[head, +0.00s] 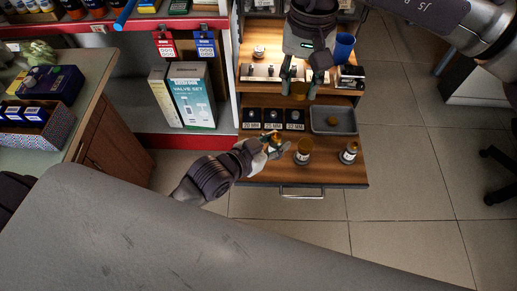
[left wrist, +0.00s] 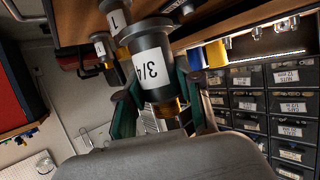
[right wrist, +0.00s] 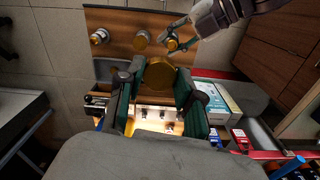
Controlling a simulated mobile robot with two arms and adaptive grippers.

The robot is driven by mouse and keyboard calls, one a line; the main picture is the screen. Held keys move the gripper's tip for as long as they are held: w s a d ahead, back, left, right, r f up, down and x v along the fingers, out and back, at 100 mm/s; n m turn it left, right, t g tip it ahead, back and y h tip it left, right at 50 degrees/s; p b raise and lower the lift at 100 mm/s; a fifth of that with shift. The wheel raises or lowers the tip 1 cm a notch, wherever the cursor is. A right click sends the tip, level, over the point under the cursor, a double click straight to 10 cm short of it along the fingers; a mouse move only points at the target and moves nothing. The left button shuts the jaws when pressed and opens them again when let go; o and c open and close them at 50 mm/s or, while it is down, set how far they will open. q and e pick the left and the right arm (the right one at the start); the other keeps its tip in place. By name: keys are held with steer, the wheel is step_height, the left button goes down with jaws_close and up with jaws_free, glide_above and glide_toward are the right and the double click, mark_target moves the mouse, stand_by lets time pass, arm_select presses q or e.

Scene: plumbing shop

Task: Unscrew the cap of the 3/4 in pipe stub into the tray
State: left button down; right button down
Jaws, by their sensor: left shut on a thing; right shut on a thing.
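The 3/4 pipe stub, a dark grey piece with a white 3/4 label (left wrist: 152,66), is between the fingers of my left gripper (head: 274,143), shut on it at the drawer's front left. Brass (left wrist: 168,108) shows at its end; whether this is cap or thread I cannot tell. My right gripper (head: 301,88) is shut on a round brass cap (right wrist: 160,75), held above the shelf behind the drawer. The grey tray (head: 347,130) sits at the drawer's right and holds a small brown round piece (head: 333,121).
Two more stubs stand on the drawer: a brown-topped one (head: 303,150) and one with a white label (head: 349,152). Several dark labelled bins (head: 272,117) are left of the tray. A blue cup (head: 344,46) stands behind on the shelf. The floor in front is clear.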

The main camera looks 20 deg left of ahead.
arm_select(q)
steer(key=a+f, duration=0.1)
steer(key=w+a+f, duration=0.1)
steer(key=a, duration=0.1)
steer(key=a+f, duration=0.1)
steer(key=a, duration=0.1)
steer(key=shift+w+b, duration=0.2)
steer(key=shift+b, duration=0.2)
arm_select(e)
steer(key=shift+f, duration=0.6)
arm_select(q)
steer(key=shift+f+b, duration=0.55)
steer(key=shift+f, duration=1.35)
arm_select(e)
steer(key=shift+f, duration=0.5)
arm_select(q)
steer(key=shift+f, duration=0.15)
steer(key=c, duration=0.8)
jaws_free()
steer(key=shift+f, duration=0.1)
steer(key=shift+o, duration=0.2)
steer(key=shift+s+r, duration=0.25)
steer(key=p+v, duration=0.2)
steer(key=v, duration=0.9)
steer(key=shift+s+a, duration=0.2)
steer(key=shift+a, duration=0.05)
arm_select(e)
steer(key=shift+d+r, duration=0.1)
steer(key=shift+r, duration=0.85)
